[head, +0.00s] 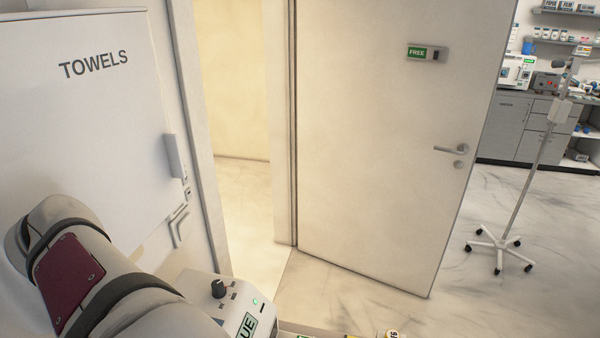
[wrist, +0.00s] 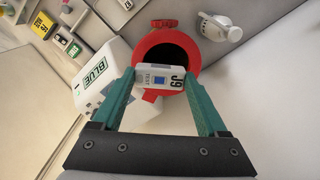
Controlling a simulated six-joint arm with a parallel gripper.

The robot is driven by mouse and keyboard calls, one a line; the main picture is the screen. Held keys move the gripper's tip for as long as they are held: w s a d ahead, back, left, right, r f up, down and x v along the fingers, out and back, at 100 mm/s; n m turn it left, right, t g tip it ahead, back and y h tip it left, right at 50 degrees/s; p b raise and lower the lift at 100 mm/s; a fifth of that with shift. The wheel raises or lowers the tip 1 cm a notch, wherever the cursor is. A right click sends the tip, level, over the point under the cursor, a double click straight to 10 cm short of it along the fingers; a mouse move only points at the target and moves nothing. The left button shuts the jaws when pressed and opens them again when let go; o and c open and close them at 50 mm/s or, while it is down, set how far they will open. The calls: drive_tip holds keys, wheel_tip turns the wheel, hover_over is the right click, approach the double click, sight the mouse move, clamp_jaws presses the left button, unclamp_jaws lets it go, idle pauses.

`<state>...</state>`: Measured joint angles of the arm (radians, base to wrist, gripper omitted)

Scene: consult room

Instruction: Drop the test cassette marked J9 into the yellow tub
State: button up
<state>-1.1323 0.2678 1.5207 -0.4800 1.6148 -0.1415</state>
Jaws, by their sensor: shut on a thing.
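In the wrist view my gripper (wrist: 165,88) is shut on the test cassette (wrist: 175,77), a small white block marked J9 and TEST with a grey-blue part. The cassette is held between the two green fingers. Behind it is a round red container (wrist: 141,52) with a dark opening, which the cassette partly overlaps. I cannot tell how far apart they are. No yellow tub can be made out in either view. My gripper is outside the head view.
A white device marked BLUE (wrist: 96,68) stands left of the container. A yellow-labelled item (wrist: 42,25) and small boxes lie farther upper left. A white vessel (wrist: 222,28) is at upper right. The head view shows a TOWELS cabinet (head: 90,120) and a door (head: 380,130).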

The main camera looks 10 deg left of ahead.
drive_tip(key=o, duration=1.4)
drive_tip(key=shift+c, duration=0.2)
wheel_tip(320, 180, up, 16)
drive_tip(key=shift+f, duration=0.1)
drive_tip(key=w+d+f+m, duration=0.2)
drive_tip(key=d+f, duration=0.1)
drive_tip(key=d, duration=0.5)
drive_tip(key=w+d+f+m, duration=0.2)
drive_tip(key=d+f+m, duration=0.1)
drive_tip(key=d, duration=0.4)
drive_tip(key=w+d+f+m, duration=0.2)
drive_tip(key=d+f, duration=0.1)
drive_tip(key=d, duration=0.5)
drive_tip(key=s+d+f+m+y, duration=0.1)
drive_tip(key=s+d+f+m, duration=0.2)
drive_tip(key=f, duration=0.3)
drive_tip(key=s+d+f+m, duration=0.4)
drive_tip(key=s+d+f, duration=0.1)
drive_tip(key=s+f, duration=0.1)
drive_tip(key=shift+s+d+f+m+y, duration=0.3)
drive_tip(key=shift+d+f+y, duration=0.1)
drive_tip(key=shift+f, duration=0.35)
